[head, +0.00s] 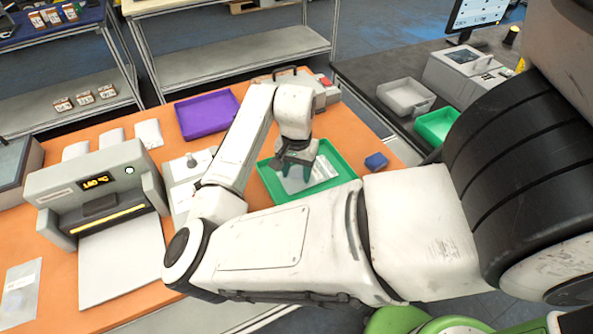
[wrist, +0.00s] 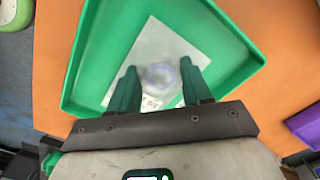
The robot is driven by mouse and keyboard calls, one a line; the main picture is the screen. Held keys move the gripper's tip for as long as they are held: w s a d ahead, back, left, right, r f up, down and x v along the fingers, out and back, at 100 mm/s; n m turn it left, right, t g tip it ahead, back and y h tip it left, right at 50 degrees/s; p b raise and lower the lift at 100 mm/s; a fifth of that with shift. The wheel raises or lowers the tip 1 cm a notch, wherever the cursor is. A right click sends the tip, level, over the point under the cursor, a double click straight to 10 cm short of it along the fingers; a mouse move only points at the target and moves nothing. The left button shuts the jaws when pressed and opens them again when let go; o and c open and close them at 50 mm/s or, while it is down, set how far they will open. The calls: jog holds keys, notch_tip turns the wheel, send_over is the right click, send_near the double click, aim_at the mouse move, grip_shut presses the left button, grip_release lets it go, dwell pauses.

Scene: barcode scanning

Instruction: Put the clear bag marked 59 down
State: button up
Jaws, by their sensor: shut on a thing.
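My gripper (head: 297,170) is over the green tray (head: 345,166) on the orange table in the head view. In the wrist view, the two green fingers of my gripper (wrist: 158,88) are shut on a clear bag (wrist: 150,50) with a pale sheet-like body and a round clear part between the fingers. The bag lies within the outline of the green tray (wrist: 85,75). I cannot tell whether it touches the tray floor. The bag also shows under the fingers in the head view (head: 292,185). The number 59 cannot be read.
A purple tray (head: 207,113) lies behind on the orange table (head: 115,309). A small blue block (head: 376,162) sits right of the green tray. A grey machine with a lit display (head: 97,181) stands at left. Another bag (head: 21,293) lies at the front left.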

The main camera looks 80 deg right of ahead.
aim_at(296, 174)
jog(key=shift+f, duration=0.55)
jog(key=shift+f, duration=0.2)
jog(key=o, duration=1.2)
jog(key=shift+r, duration=0.1)
notch_tip(296, 174, up, 12)
jog(key=shift+r+b, duration=0.15)
jog(key=shift+b, duration=0.65)
